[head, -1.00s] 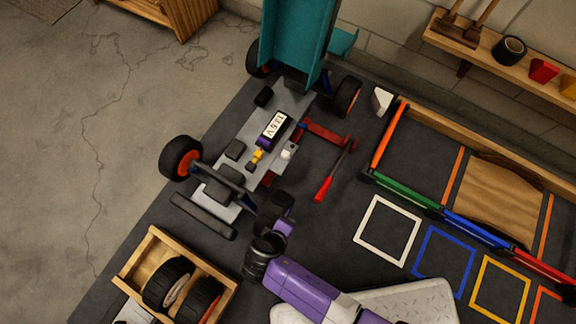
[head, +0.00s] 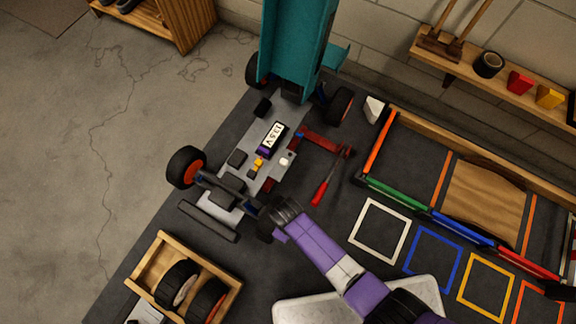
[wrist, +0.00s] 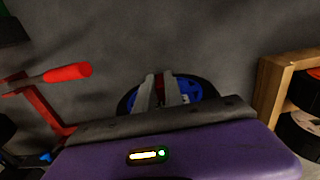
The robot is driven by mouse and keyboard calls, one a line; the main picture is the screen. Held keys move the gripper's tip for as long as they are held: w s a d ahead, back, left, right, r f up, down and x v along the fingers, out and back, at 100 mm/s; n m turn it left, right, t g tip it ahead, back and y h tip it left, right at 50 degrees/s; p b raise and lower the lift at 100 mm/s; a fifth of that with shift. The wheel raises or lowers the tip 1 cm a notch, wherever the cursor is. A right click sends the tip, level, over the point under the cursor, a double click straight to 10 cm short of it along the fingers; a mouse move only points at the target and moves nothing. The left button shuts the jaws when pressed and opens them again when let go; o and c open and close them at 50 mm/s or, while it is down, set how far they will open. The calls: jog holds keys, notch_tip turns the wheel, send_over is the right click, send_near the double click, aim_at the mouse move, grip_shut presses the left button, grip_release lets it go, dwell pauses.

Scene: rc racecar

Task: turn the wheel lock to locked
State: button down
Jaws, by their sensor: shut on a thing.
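The RC car's grey chassis (head: 225,190) lies on the dark mat, its teal body shell (head: 297,45) raised at the back. My gripper (wrist: 158,77) is at the car's near right corner, by a wheel, in the head view (head: 272,213). In the wrist view, its two grey fingers are close together over a round blue part (wrist: 192,90), which looks like the wheel lock, with a black tyre (wrist: 211,91) around it. The fingers are shut on it. The fingertips and much of the blue part are hidden, so its turn position cannot be told.
A wooden crate (head: 137,277) with two loose wheels stands at the lower left. Coloured square outlines and a wooden rack are at the right.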

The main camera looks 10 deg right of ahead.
dwell(0.3)
jog(key=c, duration=1.4)
grip_release()
jog(key=shift+c, duration=0.2)
jog(key=shift+r+p, duration=2.35)
jog(key=shift+r, duration=1.5)
